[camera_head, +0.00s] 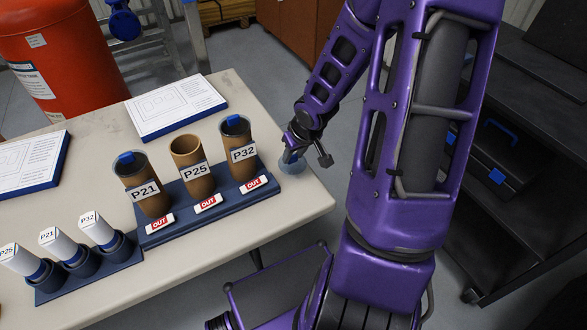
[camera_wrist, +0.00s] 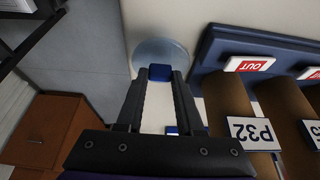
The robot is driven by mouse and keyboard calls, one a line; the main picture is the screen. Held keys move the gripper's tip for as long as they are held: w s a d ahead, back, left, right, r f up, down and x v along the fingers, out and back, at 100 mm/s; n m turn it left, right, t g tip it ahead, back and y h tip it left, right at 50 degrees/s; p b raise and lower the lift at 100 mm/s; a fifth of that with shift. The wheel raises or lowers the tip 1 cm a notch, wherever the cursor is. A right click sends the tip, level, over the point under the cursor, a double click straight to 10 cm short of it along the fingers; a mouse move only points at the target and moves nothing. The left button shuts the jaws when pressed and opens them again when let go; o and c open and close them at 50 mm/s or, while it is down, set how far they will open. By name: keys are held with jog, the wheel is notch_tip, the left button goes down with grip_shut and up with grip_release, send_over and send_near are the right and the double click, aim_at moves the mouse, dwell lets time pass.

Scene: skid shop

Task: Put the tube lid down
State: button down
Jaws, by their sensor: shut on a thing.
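My gripper (camera_wrist: 160,76) is shut on the blue knob (camera_wrist: 160,72) of a clear round tube lid (camera_wrist: 158,50). In the head view, the lid (camera_head: 292,164) is under my gripper (camera_head: 305,153), at the table's right edge, right of tube P32. I cannot tell whether it touches the tabletop. The brown tube P25 (camera_head: 187,150) is open at the top. Tubes P21 (camera_head: 144,178) and P32 (camera_head: 238,140) have lids with blue knobs on them.
The tubes stand in a blue rack (camera_head: 222,200) with red OUT labels. A lower rack (camera_head: 90,271) holds several white-labelled vials at left. Printed boards (camera_head: 175,104) lie behind on the table (camera_head: 270,235). Bare tabletop lies in front of the rack. A dark shelf (camera_head: 535,150) stands at right.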

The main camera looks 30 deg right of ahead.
aim_at(294, 164)
jog(key=shift+f+b, duration=1.3)
jog(key=shift+f, duration=0.5)
jog(key=shift+f, duration=0.15)
jog(key=c, duration=0.5)
grip_release()
jog(key=shift+c, duration=0.2)
jog(key=shift+r+p, duration=0.35)
jog(key=shift+r, duration=0.2)
jog(key=p+v, duration=0.8)
jog(key=v, duration=0.3)
jog(key=shift+r, duration=0.1)
